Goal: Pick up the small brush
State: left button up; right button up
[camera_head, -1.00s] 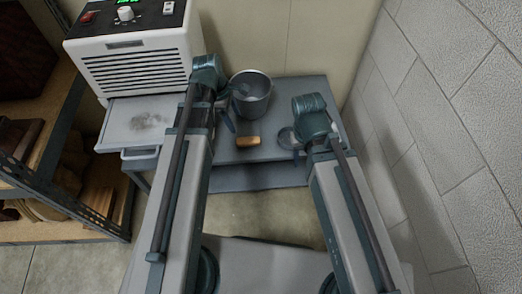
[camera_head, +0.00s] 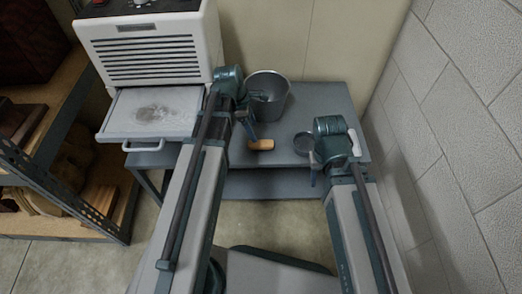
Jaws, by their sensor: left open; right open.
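The small brush seems to be the orange-brown block (camera_head: 260,145) lying on the grey table; bristles cannot be made out. My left gripper (camera_head: 258,115) is open, its fingers between the metal bucket and the block. One blue fingertip is just above the block in the picture; whether it touches cannot be told. My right gripper (camera_head: 313,168) is open at the right part of the table, beside a small dark round dish (camera_head: 304,144). Neither gripper holds anything visible.
A grey metal bucket (camera_head: 281,98) stands behind the block. A white vented machine (camera_head: 120,62) with a pulled-out tray (camera_head: 122,124) is at the left. A small white object (camera_head: 355,144) lies at the table's right. A block wall bounds the right, shelving the left.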

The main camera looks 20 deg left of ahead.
aim_at(260, 143)
pick_arm(q)
jog(key=shift+b+x, duration=3.5)
jog(key=shift+x, duration=0.65)
jog(key=shift+d+r, duration=0.1)
jog(key=shift+c, duration=0.2)
grip_shut()
